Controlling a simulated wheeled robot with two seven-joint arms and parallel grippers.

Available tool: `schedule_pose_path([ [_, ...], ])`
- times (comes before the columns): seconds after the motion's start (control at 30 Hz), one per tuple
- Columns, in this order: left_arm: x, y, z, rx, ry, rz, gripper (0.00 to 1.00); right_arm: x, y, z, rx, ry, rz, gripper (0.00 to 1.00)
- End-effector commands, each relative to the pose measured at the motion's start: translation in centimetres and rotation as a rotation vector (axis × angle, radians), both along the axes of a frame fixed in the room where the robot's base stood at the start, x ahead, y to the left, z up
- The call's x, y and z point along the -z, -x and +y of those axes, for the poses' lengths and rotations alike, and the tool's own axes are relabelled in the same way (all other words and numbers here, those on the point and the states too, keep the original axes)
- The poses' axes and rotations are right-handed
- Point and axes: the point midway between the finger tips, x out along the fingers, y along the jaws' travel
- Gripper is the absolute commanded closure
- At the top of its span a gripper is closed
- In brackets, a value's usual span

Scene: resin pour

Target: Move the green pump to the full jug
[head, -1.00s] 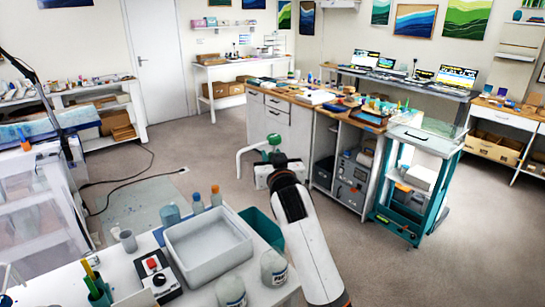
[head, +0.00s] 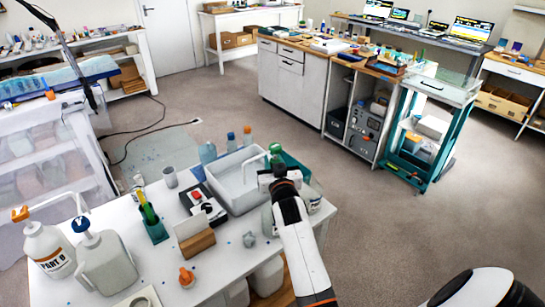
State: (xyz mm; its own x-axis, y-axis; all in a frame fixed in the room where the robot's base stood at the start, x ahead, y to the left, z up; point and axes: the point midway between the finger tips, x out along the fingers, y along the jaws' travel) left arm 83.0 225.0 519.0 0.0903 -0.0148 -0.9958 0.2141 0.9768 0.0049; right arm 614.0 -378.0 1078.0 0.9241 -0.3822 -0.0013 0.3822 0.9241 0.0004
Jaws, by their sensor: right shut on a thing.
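The green pump (head: 275,149) has a green head and a white curved spout pointing left. My right gripper (head: 279,173) is shut on it and holds it over the right end of the white tub. The gripper hides the pump's lower part. One pale jug (head: 312,196) stands right of the gripper, and another jug (head: 267,219) stands left of my arm; both are partly hidden. At the left stand a white jug with an orange pump (head: 48,250) and a jug with a blue pump (head: 104,262). I cannot tell which jug is full. My left gripper is out of view.
The white tub (head: 236,194) stands on the white table (head: 225,262). Small bottles (head: 231,141) stand behind it. A red-buttoned device (head: 199,205), a green cup (head: 153,226) with tools, a wooden holder (head: 196,243) and a loose orange cap (head: 185,277) are to its left.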

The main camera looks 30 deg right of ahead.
Motion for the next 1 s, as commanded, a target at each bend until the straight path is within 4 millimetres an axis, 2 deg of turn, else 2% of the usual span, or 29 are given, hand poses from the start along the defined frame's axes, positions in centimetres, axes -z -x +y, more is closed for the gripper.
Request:
schedule_pose_path([
  [0.43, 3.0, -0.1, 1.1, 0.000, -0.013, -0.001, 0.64, 3.5, 0.0, 0.0, -0.001, 0.000, 0.000, 0.99],
  [1.0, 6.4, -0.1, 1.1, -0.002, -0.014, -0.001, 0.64, 8.1, 0.0, 0.0, -0.001, -0.001, -0.001, 0.99],
])
